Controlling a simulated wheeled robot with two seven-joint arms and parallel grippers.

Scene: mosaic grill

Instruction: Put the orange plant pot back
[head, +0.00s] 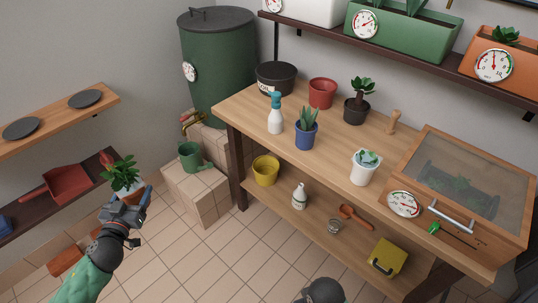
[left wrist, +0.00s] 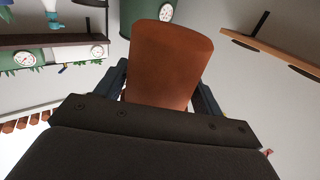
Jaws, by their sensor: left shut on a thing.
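The orange plant pot (head: 124,189) holds a leafy green plant and is in the air at the left of the head view. My left gripper (head: 126,204) is shut on it, and its fingers hide part of the pot. In the left wrist view, the pot's plain orange wall (left wrist: 165,65) stands between the two fingers; the plant is hidden there. My right gripper is not in view; only a dark part of my own arm shows at the bottom edge of the head view.
A wooden workbench (head: 240,101) carries a spray bottle (head: 275,120), several pots and a glazed wooden box (head: 470,190). A wall shelf (head: 55,122) with dark saucers and a lower dark shelf with a red dustpan (head: 68,184) are at left.

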